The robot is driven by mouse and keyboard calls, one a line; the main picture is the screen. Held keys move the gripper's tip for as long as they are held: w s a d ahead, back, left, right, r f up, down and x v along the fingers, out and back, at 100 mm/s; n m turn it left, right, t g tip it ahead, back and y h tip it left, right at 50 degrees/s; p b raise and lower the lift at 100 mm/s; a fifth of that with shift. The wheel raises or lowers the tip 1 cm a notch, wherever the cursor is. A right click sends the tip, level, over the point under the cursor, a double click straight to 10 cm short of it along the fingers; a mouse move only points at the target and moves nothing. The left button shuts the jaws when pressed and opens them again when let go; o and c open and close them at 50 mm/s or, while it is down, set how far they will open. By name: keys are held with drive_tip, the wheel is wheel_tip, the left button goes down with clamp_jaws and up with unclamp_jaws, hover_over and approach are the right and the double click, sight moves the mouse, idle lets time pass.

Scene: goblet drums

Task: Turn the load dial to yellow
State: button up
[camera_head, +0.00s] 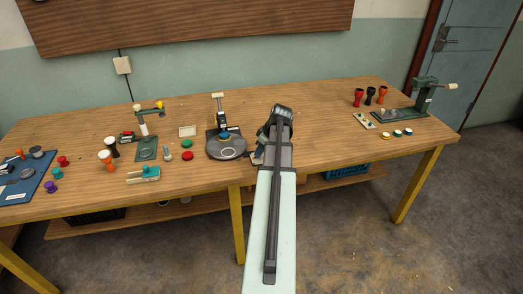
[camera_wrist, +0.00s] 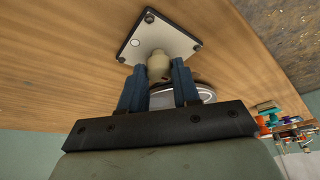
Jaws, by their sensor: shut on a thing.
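In the wrist view, a cream knob (camera_wrist: 158,62) stands on a pale square plate (camera_wrist: 176,38) with a dark edge. I take this to be the load dial. The two blue fingers of my gripper (camera_wrist: 159,72) are shut on the knob, one on each side. No yellow mark is visible on the plate, so I cannot tell the dial's setting. The dial is hidden there too.
A stand with a round grey base (camera_head: 226,149) is just left of my gripper. Farther left on the wooden table (camera_head: 325,125) are a green lamp-like stand (camera_head: 146,150), small drums and coloured discs. A green press (camera_head: 408,108) stands at the right.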

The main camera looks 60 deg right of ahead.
drive_tip(key=o, duration=1)
drive_tip(key=shift+o, duration=0.2)
drive_tip(key=shift+r, duration=0.1)
drive_tip(key=v, duration=1.3)
drive_tip(key=shift+r, duration=0.3)
